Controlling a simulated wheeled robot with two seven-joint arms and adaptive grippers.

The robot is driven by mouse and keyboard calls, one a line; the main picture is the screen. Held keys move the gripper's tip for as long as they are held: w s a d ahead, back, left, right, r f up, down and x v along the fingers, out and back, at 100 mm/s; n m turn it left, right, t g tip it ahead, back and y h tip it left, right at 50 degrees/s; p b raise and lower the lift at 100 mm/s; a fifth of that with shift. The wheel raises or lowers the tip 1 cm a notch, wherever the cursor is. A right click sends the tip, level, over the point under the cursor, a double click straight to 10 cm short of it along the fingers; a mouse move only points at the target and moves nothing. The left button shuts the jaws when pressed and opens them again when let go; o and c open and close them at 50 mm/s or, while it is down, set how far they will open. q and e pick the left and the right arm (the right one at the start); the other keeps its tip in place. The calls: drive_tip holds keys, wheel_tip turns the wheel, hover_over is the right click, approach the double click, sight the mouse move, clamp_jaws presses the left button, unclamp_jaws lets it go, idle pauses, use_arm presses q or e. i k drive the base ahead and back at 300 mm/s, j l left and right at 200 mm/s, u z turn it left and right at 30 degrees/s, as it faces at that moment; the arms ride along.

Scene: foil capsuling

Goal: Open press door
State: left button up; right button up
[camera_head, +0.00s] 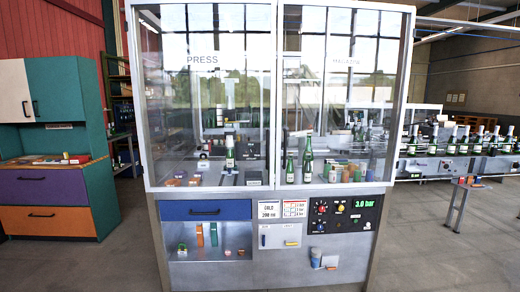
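The press door (205,120) is the left glass panel of the machine's upper case and carries the word PRESS. It looks closed, flush in its light frame beside the magazine door (345,110), which also looks closed. I cannot clearly make out a handle on the press door. Behind the glass a green bottle (230,155) stands in the press area, with several small orange and grey items low down. Neither of my grippers shows in this view.
Below the glass are a blue drawer (205,210), an open niche and a control panel (343,214) reading 3.0 bar. A coloured cabinet (62,190) stands left. A conveyor with bottles (450,165) runs right. The floor on both sides has free room.

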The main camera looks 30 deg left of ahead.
sight(216, 60)
drive_tip(key=i+l+u, duration=0.25)
drive_tip(key=i+u, duration=0.2)
drive_tip(key=i+l+u, duration=0.8)
drive_tip(key=i+l, duration=0.15)
drive_tip(key=l, duration=0.2)
